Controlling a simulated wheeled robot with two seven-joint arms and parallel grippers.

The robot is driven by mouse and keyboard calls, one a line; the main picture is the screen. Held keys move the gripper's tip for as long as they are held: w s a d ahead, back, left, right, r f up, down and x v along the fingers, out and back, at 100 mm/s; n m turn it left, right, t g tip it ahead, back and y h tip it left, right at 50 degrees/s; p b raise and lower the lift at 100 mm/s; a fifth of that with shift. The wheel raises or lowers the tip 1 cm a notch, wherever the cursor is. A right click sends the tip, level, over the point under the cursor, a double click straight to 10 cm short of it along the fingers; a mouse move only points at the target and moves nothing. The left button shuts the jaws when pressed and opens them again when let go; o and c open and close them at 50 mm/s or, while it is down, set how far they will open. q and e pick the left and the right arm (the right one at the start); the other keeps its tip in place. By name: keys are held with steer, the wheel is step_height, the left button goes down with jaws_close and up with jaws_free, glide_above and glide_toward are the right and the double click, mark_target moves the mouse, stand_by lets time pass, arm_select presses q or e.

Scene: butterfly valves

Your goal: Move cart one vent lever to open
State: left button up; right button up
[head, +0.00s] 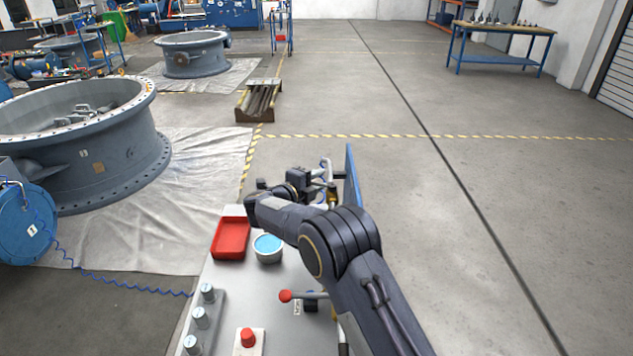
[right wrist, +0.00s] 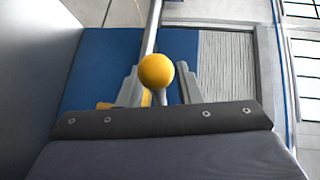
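A lever with a yellow ball knob (right wrist: 156,71) shows in the right wrist view, with a pale rod by it. My right gripper (right wrist: 159,84) is open, its two grey fingers on either side of the knob; I cannot tell whether either touches it. In the head view my right arm reaches over the cart (head: 232,290) to its far end, where the gripper (head: 323,186) is small and partly hidden. A lever with a red knob (head: 285,296) is on the cart, partly behind my arm. I cannot read which lever is the vent. My left gripper is not in view.
On the cart are a red tray (head: 231,238), a bowl with blue contents (head: 268,246), a red button (head: 248,337) and several metal posts. A blue panel (head: 352,178) stands at the cart's far right. A large valve body (head: 95,150) is left; floor on the right is clear.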

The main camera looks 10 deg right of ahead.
steer(key=b+v, duration=0.2)
steer(key=v, duration=0.6)
steer(key=shift+d, duration=0.1)
